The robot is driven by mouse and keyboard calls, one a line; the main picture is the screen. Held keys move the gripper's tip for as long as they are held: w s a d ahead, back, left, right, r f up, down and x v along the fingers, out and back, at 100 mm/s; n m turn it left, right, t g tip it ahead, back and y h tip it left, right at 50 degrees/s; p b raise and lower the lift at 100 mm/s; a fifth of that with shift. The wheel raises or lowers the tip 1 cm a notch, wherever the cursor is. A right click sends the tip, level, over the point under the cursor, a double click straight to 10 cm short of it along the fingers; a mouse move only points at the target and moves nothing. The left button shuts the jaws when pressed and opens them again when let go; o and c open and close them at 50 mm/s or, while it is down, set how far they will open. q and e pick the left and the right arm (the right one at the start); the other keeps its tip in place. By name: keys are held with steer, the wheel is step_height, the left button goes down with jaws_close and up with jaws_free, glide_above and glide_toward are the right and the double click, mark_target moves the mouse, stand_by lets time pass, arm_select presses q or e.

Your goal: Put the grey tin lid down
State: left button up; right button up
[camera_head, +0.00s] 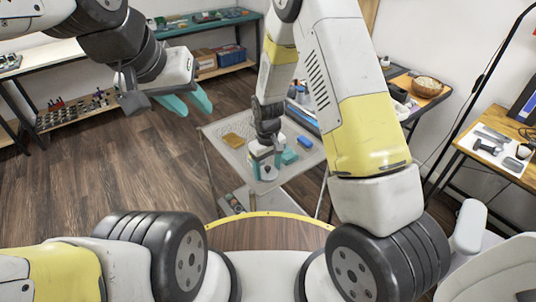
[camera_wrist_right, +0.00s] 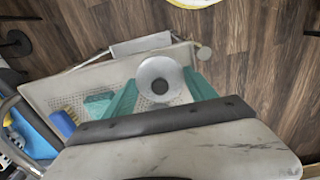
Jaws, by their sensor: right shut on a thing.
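My right gripper (camera_head: 266,165) is over the grey trolley top (camera_head: 222,128), fingers pointing down. In the right wrist view its teal fingers (camera_wrist_right: 160,92) are shut on the grey tin lid (camera_wrist_right: 149,69), a round grey disc with a dark round centre. In the head view the lid (camera_head: 268,173) shows only as a small grey patch between the fingers. I cannot tell whether it touches the trolley top. My left gripper (camera_head: 189,103) is open and empty, above the floor left of the trolley.
The trolley's front left is bare. A wooden table (camera_head: 482,147) with tools stands at the right.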

mark_target(268, 174)
steer(key=shift+w, duration=0.3)
steer(key=shift+w+f, duration=0.15)
steer(key=shift+f, duration=1.65)
steer(key=o, duration=1.3)
steer(key=shift+f, duration=0.1)
